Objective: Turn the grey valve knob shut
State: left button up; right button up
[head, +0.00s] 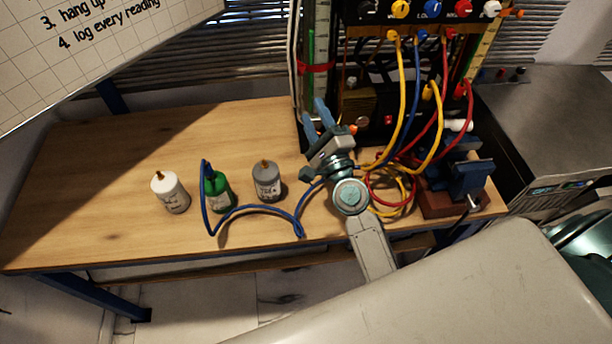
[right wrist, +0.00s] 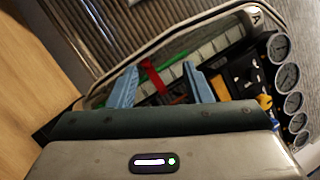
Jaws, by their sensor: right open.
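My right gripper (head: 316,114) is open and empty in front of the gauge rig (head: 372,45), at the foot of its left side. In the right wrist view its two blue fingers (right wrist: 161,80) stand apart, with the red band (right wrist: 155,78) of the rig's tube showing between them. A small greyish piece (head: 351,83) sits on a brass-coloured block just right of the fingers; I cannot tell for sure whether it is the grey valve knob. No knob shows between the fingers. My left gripper is out of view.
White (head: 171,194), green (head: 218,193) and grey (head: 267,182) bottles stand on the wooden table (head: 110,150). A blue hose (head: 250,208) loops among them. Yellow, blue and red leads hang right of my arm, near a blue vise (head: 468,180). Round gauges (right wrist: 287,77) line the rig.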

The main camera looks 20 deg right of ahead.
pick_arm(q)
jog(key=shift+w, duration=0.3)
pick_arm(e)
jog(key=s+a+f+n+g+y, duration=0.5)
jog(key=s+f+n+g+y, duration=0.1)
jog(key=n, duration=0.8)
notch_tip(320, 180, down, 2)
jog(key=s+g, duration=0.1)
jog(key=s, duration=0.1)
jog(key=shift+s+a+f+n, duration=0.2)
jog(key=shift+s+a+n, duration=0.1)
jog(key=shift+n, duration=0.1)
jog(key=shift+d, duration=0.15)
jog(key=shift+c, duration=0.3)
